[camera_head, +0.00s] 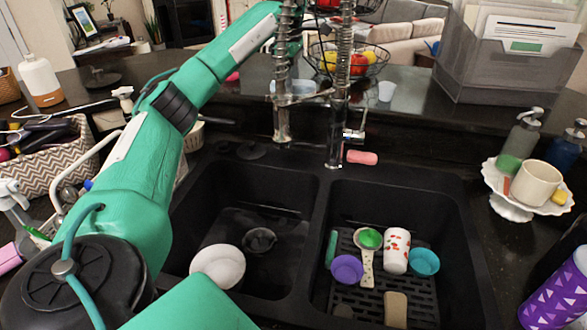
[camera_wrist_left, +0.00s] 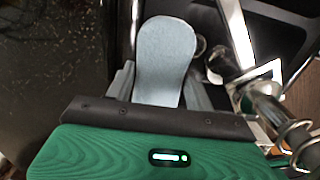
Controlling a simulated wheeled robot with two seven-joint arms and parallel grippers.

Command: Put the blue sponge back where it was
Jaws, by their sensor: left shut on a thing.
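The blue sponge (camera_wrist_left: 165,55) shows in the left wrist view as a pale blue-grey, rounded, flat piece. My left gripper (camera_wrist_left: 162,88) is shut on its lower end, with a finger on each side, and the rounded end points away from the palm. In the head view my left arm reaches up from the lower left to the top middle, behind the coiled faucet (camera_head: 338,95). There the sponge cannot be made out and the fingertips are not clear. My right gripper is not in view.
The double sink's left basin (camera_head: 225,205) holds a white bowl (camera_head: 218,266). The right basin holds cups, a spoon and other items on a dark rack. A pink sponge (camera_head: 362,157) lies behind the sink. A fruit basket (camera_head: 348,62) and grey file holder (camera_head: 500,75) stand beyond.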

